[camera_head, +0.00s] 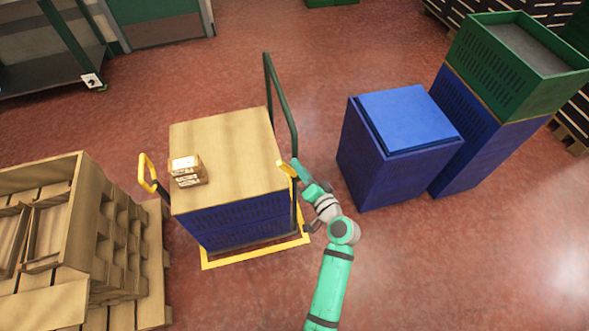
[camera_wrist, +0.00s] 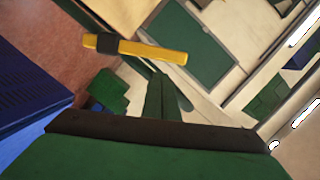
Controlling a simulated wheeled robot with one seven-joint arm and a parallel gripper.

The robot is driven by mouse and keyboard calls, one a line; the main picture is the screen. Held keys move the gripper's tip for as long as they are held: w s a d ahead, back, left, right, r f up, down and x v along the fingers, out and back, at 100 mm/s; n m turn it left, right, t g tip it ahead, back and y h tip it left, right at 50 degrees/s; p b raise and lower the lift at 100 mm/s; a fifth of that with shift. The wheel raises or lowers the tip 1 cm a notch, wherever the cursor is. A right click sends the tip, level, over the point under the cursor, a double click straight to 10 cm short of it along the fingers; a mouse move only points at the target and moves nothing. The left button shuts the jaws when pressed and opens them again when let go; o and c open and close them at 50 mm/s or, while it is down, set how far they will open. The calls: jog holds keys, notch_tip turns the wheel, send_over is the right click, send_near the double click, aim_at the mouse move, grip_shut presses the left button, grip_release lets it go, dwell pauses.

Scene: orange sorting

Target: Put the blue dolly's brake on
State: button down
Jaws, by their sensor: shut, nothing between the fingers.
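A loaded dolly stands left of centre in the head view, with a yellow base frame (camera_head: 253,253), blue crates (camera_head: 235,220) and a tan top board (camera_head: 222,140). A dark green push bar (camera_head: 281,104) rises at its far right. A yellow bent handle (camera_head: 147,172) stands at its left and a yellow piece (camera_head: 287,169) at its right edge. My gripper (camera_head: 298,165) is shut and empty beside that right piece; contact cannot be told. In the wrist view, a yellow bar with a black band (camera_wrist: 150,50) lies beyond my fingers (camera_wrist: 161,82). I cannot tell which part is the brake.
A small carton (camera_head: 187,171) sits on the top board. Wooden pallets (camera_head: 100,235) stand close on the left. A lidded blue bin (camera_head: 385,160) and a green crate (camera_head: 510,75) on a blue one stand at the right. The red floor is clear at the lower right.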

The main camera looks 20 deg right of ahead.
jog(key=d+r+v, duration=0.1)
jog(key=d+v, duration=0.1)
jog(key=v, duration=0.8)
dwell(0.4)
